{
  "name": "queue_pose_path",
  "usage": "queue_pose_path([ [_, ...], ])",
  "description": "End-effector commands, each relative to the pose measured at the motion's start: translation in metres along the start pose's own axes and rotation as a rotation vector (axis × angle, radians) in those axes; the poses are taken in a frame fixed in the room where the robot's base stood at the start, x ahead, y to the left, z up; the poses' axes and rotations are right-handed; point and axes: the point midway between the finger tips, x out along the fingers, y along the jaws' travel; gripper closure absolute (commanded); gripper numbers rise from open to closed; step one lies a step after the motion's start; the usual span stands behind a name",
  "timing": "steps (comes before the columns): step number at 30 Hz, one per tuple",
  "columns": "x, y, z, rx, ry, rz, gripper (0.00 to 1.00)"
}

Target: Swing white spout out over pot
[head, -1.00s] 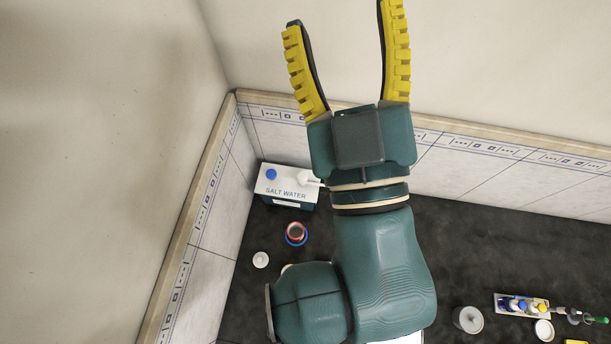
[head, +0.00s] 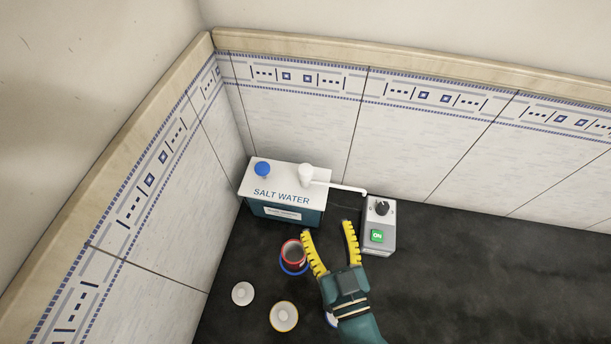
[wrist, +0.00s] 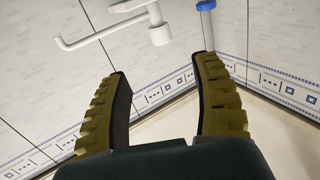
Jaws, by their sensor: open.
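The white spout (head: 340,187) sits on top of the salt water box (head: 285,212) and points right, towards the grey switch box and away from the pot. It also shows at the top of the wrist view (wrist: 100,32), beyond my fingers. The red pot (head: 293,250), with a blue ring at its base, stands in front of the salt water box. My gripper (head: 328,228) is open and empty, its yellow fingers in front of the box and spout and just right of the pot. In the wrist view my gripper (wrist: 162,66) has nothing between its fingers.
A blue cap (head: 262,169) is on the box's left top. A grey switch box (head: 379,225) with a knob and green ON button stands right of the spout's tip. Two round white lids (head: 243,293) (head: 284,316) lie front left. Tiled walls close the back and left; the right counter is clear.

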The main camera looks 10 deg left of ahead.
Motion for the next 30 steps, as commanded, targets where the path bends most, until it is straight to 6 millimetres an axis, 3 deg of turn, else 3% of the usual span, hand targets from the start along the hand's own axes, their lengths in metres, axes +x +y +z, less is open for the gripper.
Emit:
queue_pose_path([
  [12,0.1,-0.003,-0.006,-0.001,0.002,-0.006,0.35],
  [18,0.138,-0.001,-0.003,-0.001,0.001,-0.003,0.35],
  [23,0.15,-0.001,-0.002,-0.001,0.0,-0.002,0.35],
  [30,0.151,-0.001,-0.002,-0.001,0.0,-0.001,0.35],
])
